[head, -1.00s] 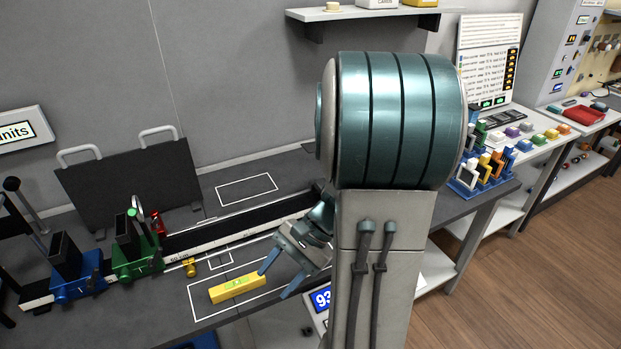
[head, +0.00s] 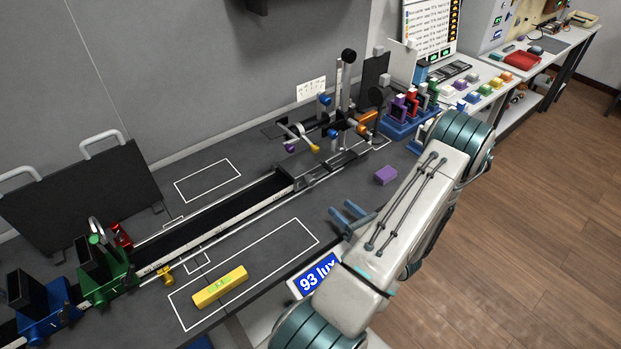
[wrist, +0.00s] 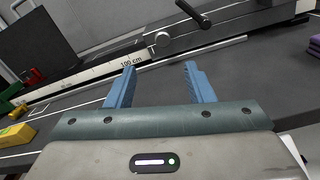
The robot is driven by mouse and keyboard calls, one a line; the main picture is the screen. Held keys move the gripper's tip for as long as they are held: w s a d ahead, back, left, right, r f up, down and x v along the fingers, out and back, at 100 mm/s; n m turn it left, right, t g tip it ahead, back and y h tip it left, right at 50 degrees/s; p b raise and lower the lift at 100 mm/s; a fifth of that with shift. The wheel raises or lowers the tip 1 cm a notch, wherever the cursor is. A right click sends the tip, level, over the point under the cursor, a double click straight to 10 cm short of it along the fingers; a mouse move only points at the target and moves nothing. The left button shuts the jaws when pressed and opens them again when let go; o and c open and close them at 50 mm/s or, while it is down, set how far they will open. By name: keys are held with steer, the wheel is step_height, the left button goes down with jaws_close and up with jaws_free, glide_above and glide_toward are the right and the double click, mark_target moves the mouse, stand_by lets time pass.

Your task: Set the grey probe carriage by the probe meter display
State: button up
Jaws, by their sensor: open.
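The grey probe carriage (head: 318,172) sits on the black optical rail (head: 225,216), toward its right end. In the wrist view the carriage (wrist: 222,30) shows a round silver knob and a black handle, ahead of my fingers. The probe meter display (head: 318,274) reads "93 lux" in white on blue at the table's front edge, partly covered by my arm. My gripper (head: 343,210) is open and empty, in front of the carriage and apart from it. Its two blue fingers (wrist: 160,72) point toward the rail and carriage in the wrist view.
A purple block (head: 386,175) lies right of my gripper. A yellow level (head: 220,287) lies inside a white outline left of the display. Green (head: 108,275) and blue (head: 45,308) carriages stand on the rail's left. A rod assembly (head: 340,115) stands behind the grey carriage.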

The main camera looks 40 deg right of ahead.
mark_target(313, 183)
steer(key=shift+w+d+f, duration=0.1)
steer(key=shift+d, duration=0.1)
steer(key=w+p, duration=0.1)
steer(key=w, duration=0.3)
steer(key=w+p, duration=0.1)
steer(key=w, duration=0.3)
steer(key=w+d+p, duration=0.1)
steer(key=w, duration=0.3)
steer(key=shift+d, duration=0.1)
steer(key=shift+w+p, duration=0.4)
steer(key=shift+w, duration=0.25)
steer(key=shift+d, duration=0.1)
jaws_close()
